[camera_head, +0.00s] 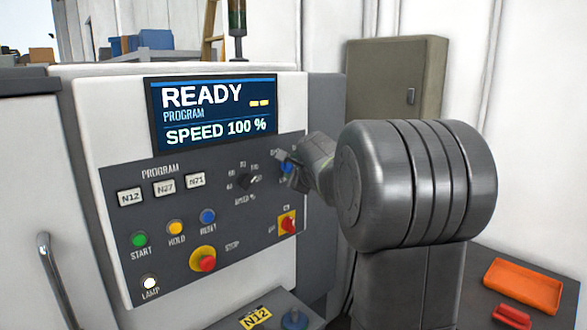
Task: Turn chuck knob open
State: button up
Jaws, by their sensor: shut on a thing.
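The chuck knob (286,167) is a small blue knob near the upper right of the grey control panel (222,260), mostly covered by my gripper. My gripper (290,172) is at the knob, shut on it, with the arm reaching in from the right. The lettering around the knob is hidden by the gripper, so I cannot read its setting. The screen (213,112) above the panel reads READY, PROGRAM and SPEED 100 %.
A black speed dial (246,181) sits just left of the gripper. A red switch on yellow (287,224) is below it. A red stop button (203,259) and green start button (139,240) are lower left. An orange tray (523,287) lies at right.

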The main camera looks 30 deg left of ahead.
jog(key=shift+f+b, duration=0.25)
jog(key=shift+b, duration=0.4)
jog(key=n+t+y+b, duration=0.1)
jog(key=n+b, duration=0.2)
jog(key=b, duration=0.5)
jog(key=n+t+y+b, duration=0.1)
jog(key=n+b, duration=0.3)
jog(key=b, duration=0.5)
jog(key=n+t+b, duration=0.1)
jog(key=n+b, duration=0.2)
jog(key=b, duration=0.5)
jog(key=shift+f+n+y, duration=0.25)
jog(key=shift+n+y, duration=0.05)
jog(key=shift+y, duration=0.1)
jog(key=shift+r+n+b, duration=0.15)
jog(key=shift+n+b, duration=0.15)
jog(key=shift+b, duration=0.45)
jog(key=shift+r, duration=0.1)
jog(key=o, duration=1)
